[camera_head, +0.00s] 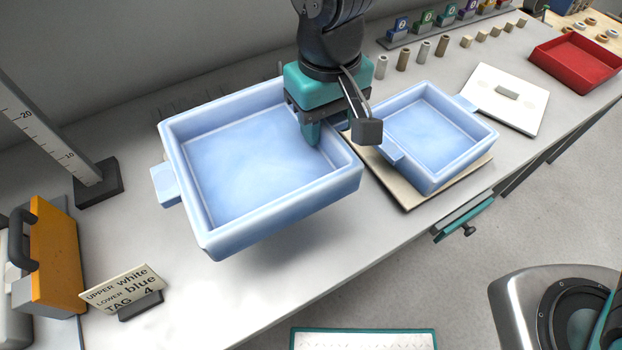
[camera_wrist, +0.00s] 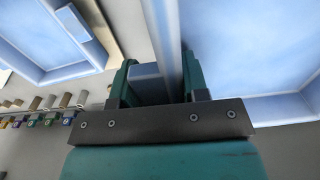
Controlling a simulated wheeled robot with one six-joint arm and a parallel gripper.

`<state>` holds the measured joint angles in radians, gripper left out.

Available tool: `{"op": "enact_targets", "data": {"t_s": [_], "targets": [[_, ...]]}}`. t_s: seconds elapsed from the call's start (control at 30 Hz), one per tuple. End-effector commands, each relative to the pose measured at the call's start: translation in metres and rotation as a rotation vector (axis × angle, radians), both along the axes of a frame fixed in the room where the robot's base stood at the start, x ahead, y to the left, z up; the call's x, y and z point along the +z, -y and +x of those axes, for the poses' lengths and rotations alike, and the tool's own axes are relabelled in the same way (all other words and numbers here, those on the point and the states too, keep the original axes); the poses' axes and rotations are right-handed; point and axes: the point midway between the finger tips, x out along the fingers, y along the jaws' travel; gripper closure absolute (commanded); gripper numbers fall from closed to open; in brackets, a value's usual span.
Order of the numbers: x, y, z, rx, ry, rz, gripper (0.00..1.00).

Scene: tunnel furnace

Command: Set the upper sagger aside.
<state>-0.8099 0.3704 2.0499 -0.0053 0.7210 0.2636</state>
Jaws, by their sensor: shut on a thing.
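The larger pale blue sagger (camera_head: 255,160), an empty open box with side lugs, is held up above the table; it also shows in the wrist view (camera_wrist: 245,45). My gripper (camera_head: 318,133) is shut on its right wall, one finger inside the box; the wrist view shows the fingers (camera_wrist: 155,85) on both sides of the wall and lug. The second pale blue sagger (camera_head: 425,135), also empty, sits to the right on a cream board (camera_head: 410,192); part of it shows in the wrist view (camera_wrist: 45,40). Which sagger was the upper one, the frames do not show.
A card (camera_head: 122,290) reading "UPPER white, LOWER blue, TAG 4" stands front left beside an orange case (camera_head: 55,255). A ruler post (camera_head: 97,185) stands behind. A white plate (camera_head: 507,98), red tray (camera_head: 575,62) and several small cylinders (camera_head: 403,60) lie right. The table's front middle is clear.

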Motion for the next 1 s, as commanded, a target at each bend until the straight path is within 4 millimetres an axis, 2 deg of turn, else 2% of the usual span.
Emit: {"op": "enact_targets", "data": {"t_s": [0.2, 0.4, 0.67, 0.9, 1.0], "targets": [[-0.056, -0.001, -0.001, 0.003, -0.003, -0.002, 1.0], [-0.097, -0.001, -0.001, 0.002, -0.001, 0.0, 1.0], [-0.119, -0.001, 0.0, 0.001, 0.0, 0.001, 1.0], [-0.148, -0.001, 0.0, 0.0, 0.001, 0.003, 1.0], [-0.151, -0.001, 0.001, 0.0, 0.002, 0.003, 1.0]]}}
